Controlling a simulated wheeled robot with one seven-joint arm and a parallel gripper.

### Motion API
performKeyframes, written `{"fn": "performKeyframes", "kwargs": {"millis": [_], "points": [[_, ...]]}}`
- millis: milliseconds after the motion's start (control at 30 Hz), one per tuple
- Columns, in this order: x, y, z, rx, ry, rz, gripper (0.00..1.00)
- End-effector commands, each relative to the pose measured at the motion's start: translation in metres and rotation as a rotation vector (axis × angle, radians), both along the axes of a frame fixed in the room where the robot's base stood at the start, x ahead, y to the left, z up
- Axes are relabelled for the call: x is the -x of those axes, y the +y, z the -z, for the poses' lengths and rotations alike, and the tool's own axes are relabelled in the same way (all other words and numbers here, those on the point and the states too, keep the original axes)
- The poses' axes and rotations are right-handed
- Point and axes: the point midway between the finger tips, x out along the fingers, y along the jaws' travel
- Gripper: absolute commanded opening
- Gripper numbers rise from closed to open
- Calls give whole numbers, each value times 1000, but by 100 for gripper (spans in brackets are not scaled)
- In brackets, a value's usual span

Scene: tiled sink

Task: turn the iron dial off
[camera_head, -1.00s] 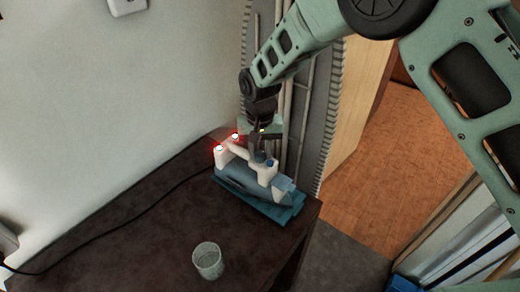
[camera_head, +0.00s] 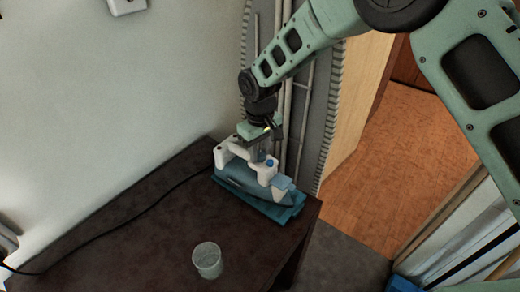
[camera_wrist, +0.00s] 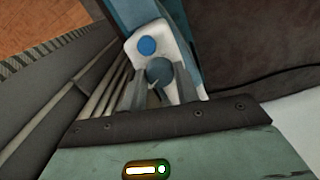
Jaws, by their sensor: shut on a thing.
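The iron (camera_head: 242,178) is white and blue and sits on a teal base (camera_head: 284,211) on the dark table. It also shows in the wrist view (camera_wrist: 178,40). The dial (camera_wrist: 159,72) is a round grey-blue knob on the iron's white part, with a blue button (camera_wrist: 147,46) beside it. My gripper (camera_head: 262,154) points down at the iron from above. In the wrist view my gripper (camera_wrist: 158,92) has its two fingers on either side of the dial, shut on it. No red light shows on the iron.
A clear glass (camera_head: 207,260) stands on the dark table (camera_head: 130,232) in front of the iron. A black cord (camera_head: 125,218) runs along the table to the left. A wall is behind, and a grey ribbed panel (camera_head: 328,120) stands close to my arm.

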Motion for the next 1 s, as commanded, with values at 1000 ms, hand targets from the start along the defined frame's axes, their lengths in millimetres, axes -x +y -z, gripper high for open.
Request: {"fn": "performKeyframes", "kwargs": {"millis": [1000], "points": [[-1, 1, -2, -3, -4, -616, 8]]}}
